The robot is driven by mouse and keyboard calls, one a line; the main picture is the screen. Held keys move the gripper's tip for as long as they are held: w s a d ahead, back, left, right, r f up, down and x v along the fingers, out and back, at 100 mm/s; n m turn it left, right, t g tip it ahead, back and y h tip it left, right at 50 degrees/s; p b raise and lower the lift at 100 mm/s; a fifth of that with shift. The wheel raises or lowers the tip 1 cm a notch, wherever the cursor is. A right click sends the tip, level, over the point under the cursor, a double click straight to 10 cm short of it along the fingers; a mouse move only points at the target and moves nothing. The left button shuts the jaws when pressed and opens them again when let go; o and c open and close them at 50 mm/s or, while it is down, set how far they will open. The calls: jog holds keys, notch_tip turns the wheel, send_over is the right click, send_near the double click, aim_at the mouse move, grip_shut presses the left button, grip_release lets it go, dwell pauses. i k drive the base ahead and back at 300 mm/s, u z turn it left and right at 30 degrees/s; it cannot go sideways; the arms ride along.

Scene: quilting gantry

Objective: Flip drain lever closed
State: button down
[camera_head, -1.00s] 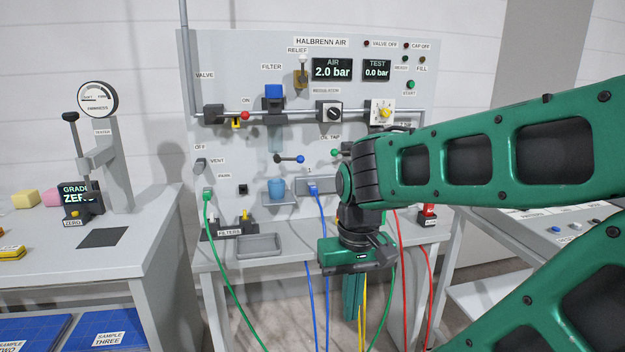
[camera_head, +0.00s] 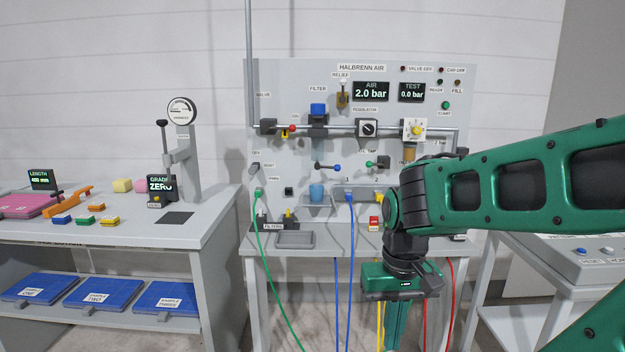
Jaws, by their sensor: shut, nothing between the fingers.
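A small lever with a blue ball end (camera_head: 337,168) is on the grey panel below the filter (camera_head: 318,112). It lies roughly level, pointing right from its dark pivot. I take it for the drain lever, but no drain label is readable. A blue cup (camera_head: 316,191) stands below it. My gripper (camera_head: 396,335) points down in front of the bench, below and to the right of the lever. Its green fingers are together, empty and apart from the panel.
A green-knobbed tap (camera_head: 383,162) and a red-ended valve lever (camera_head: 293,128) are also on the panel. Blue, green, yellow and red hoses hang before the bench. A grey tray (camera_head: 295,240) sits at its front. A side table (camera_head: 215,215) stands left.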

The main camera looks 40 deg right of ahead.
aim_at(337, 167)
jog(key=u, duration=0.3)
jog(key=i, duration=0.85)
jog(key=z, duration=0.1)
